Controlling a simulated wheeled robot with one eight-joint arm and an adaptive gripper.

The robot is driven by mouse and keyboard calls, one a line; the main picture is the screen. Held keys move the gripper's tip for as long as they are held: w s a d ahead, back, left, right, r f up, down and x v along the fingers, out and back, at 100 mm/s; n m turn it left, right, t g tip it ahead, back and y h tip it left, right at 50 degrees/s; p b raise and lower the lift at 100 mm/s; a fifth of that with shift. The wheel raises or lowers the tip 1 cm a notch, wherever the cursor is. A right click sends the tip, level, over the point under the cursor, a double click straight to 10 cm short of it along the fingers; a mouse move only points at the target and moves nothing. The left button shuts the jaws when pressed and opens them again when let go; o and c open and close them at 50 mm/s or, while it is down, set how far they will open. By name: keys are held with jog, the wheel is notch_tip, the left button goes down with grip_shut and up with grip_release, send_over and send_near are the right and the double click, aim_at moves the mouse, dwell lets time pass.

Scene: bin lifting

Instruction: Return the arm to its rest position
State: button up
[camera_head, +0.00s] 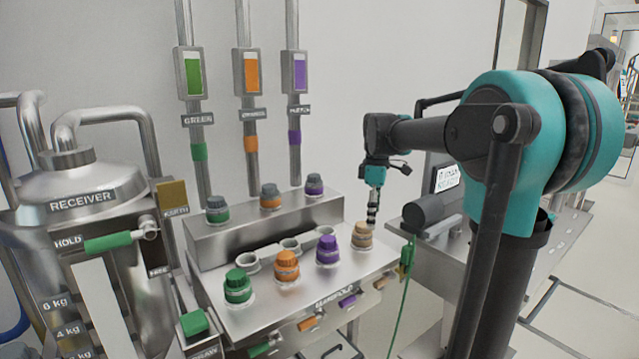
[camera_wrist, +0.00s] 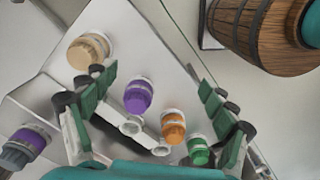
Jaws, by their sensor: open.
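My teal and dark arm reaches in from the right in the head view. My gripper (camera_head: 373,212) points down above the back right end of the steel bench, close above and behind the beige-capped piece (camera_head: 361,236). In the wrist view my gripper (camera_wrist: 160,100) has its green-padded fingers spread wide, with nothing held between them. Beyond and between the fingers I see the purple cap (camera_wrist: 138,96), the orange cap (camera_wrist: 173,127) and the green cap (camera_wrist: 198,150). The beige cap (camera_wrist: 89,51) lies outside the left finger.
Green (camera_head: 237,286), orange (camera_head: 286,267) and purple (camera_head: 327,250) caps stand along the bench front (camera_head: 262,310). Smaller caps stand on the raised step behind. The steel receiver tank (camera_head: 95,190) is left. A side table with a screen (camera_head: 446,177) is right. A wooden barrel (camera_wrist: 262,35) shows at top right.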

jog(key=s+d+f+m+t, duration=0.2)
jog(key=s+f+m, duration=0.5)
jog(key=s+f, duration=0.3)
jog(key=s+d+f+m+t, duration=0.2)
jog(key=s+f+m, duration=0.5)
jog(key=s+f, duration=0.4)
notch_tip(320, 180, down, 2)
jog(key=shift+s+f+m, duration=0.1)
jog(key=shift+s+m, duration=0.2)
jog(key=shift+m, duration=0.1)
